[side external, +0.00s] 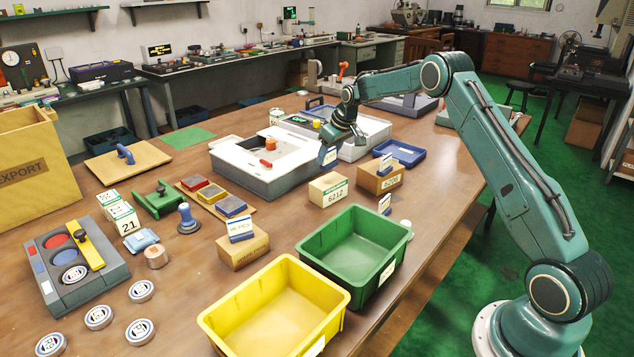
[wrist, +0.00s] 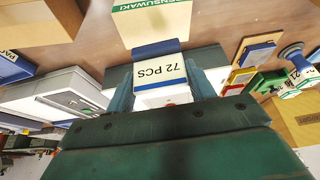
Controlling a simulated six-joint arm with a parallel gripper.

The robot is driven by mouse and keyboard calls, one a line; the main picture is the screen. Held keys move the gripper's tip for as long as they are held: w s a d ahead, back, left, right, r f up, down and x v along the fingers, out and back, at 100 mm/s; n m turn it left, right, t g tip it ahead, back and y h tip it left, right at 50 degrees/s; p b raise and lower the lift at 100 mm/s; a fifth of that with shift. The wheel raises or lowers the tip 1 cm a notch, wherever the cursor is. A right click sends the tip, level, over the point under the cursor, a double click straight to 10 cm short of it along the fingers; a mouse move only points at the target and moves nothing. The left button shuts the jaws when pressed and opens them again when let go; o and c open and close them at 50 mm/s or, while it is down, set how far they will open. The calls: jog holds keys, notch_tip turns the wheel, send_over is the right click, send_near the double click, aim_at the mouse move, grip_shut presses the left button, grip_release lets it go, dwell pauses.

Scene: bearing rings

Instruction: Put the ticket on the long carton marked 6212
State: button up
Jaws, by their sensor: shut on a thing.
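My gripper (side external: 335,145) is shut on a ticket (side external: 328,157), a small card with a blue band. In the wrist view the ticket (wrist: 160,72) sits between the two fingers and reads "72 PCS", upside down. The tan carton marked 6212 (side external: 328,190) stands on the bench below the gripper, with a white and green label strip over its top and no ticket showing on it. In the wrist view part of a carton with a green-lettered strip (wrist: 152,22) shows beyond the ticket. The ticket appears above the carton and apart from it in the side view.
A brown carton with a ticket (side external: 380,175) stands close right of the 6212 carton. Another ticketed carton (side external: 243,248) stands front left. Green (side external: 355,250) and yellow (side external: 275,305) bins lie in front. A grey-white machine (side external: 262,165) stands behind left, a blue tray (side external: 400,153) behind right.

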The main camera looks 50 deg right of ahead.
aim_at(330, 162)
jog(key=shift+f, duration=2.2)
jog(key=shift+f, duration=0.1)
jog(key=o, duration=1.1)
jog(key=shift+f, duration=0.1)
jog(key=v, duration=1.2)
